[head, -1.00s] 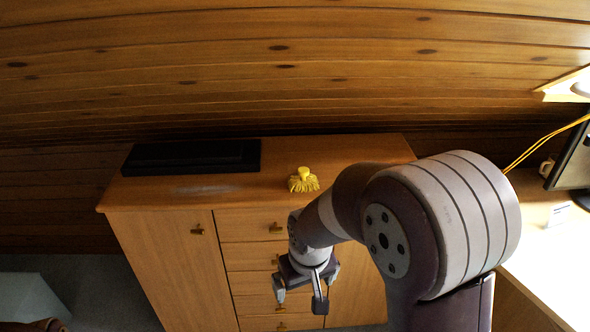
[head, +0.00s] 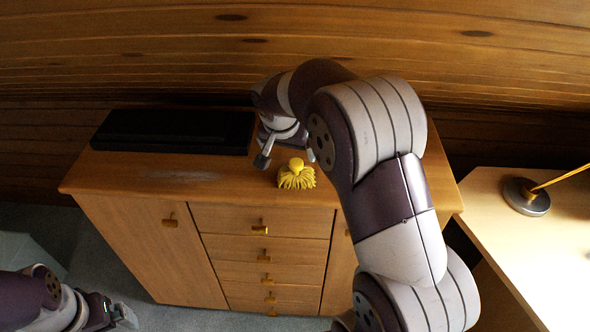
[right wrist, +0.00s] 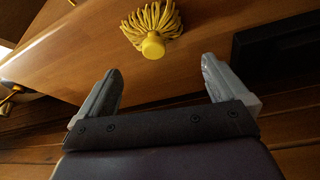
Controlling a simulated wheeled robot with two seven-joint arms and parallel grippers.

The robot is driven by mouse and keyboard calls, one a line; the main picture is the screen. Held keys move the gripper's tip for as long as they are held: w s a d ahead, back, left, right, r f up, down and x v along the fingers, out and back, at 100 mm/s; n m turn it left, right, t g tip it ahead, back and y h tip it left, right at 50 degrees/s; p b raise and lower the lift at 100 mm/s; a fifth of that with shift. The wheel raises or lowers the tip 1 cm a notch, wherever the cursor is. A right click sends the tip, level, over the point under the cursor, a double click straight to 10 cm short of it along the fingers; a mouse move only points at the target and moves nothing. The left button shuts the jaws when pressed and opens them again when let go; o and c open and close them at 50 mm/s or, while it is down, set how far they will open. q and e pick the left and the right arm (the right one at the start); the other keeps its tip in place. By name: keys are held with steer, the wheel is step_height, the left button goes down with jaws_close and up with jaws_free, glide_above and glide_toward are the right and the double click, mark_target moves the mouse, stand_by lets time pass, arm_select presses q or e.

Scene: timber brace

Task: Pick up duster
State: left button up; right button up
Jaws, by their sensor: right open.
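The yellow duster (head: 296,175) sits on top of the wooden cabinet, near its front edge, with its round knob up and its strands spread below. It also shows in the right wrist view (right wrist: 152,28), ahead of the fingers and apart from them. My right gripper (head: 288,160) is open above the cabinet top, just behind the duster; its two fingers (right wrist: 158,84) are empty in the right wrist view. My left gripper (head: 124,316) is low at the bottom left of the head view, away from the cabinet; its finger opening is unclear.
The wooden cabinet (head: 190,184) has drawers and doors with small handles. A flat black box (head: 175,130) lies left of the duster on it. A wood-panelled wall (head: 380,60) rises close behind. A desk (head: 530,255) with a round lamp base (head: 526,196) stands at right.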

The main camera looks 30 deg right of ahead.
mark_target(298, 160)
steer(key=x, duration=1)
steer(key=shift+s+d+p, duration=0.15)
steer(key=shift+d+p, duration=0.2)
steer(key=shift+p, duration=0.05)
steer(key=c, duration=1)
steer(key=shift+r, duration=0.15)
steer(key=r, duration=0.4)
steer(key=shift+s+r, duration=0.2)
steer(key=shift+s, duration=0.1)
steer(key=s+d+r, duration=0.1)
steer(key=s+r, duration=0.1)
steer(key=s, duration=0.1)
steer(key=s+d+r, duration=0.1)
steer(key=s+r, duration=0.1)
steer(key=s, duration=0.2)
steer(key=s+d+r+b, duration=0.1)
steer(key=s+r, duration=0.1)
steer(key=s, duration=0.1)
steer(key=shift+s+d+r, duration=0.25)
steer(key=shift+s+d, duration=0.05)
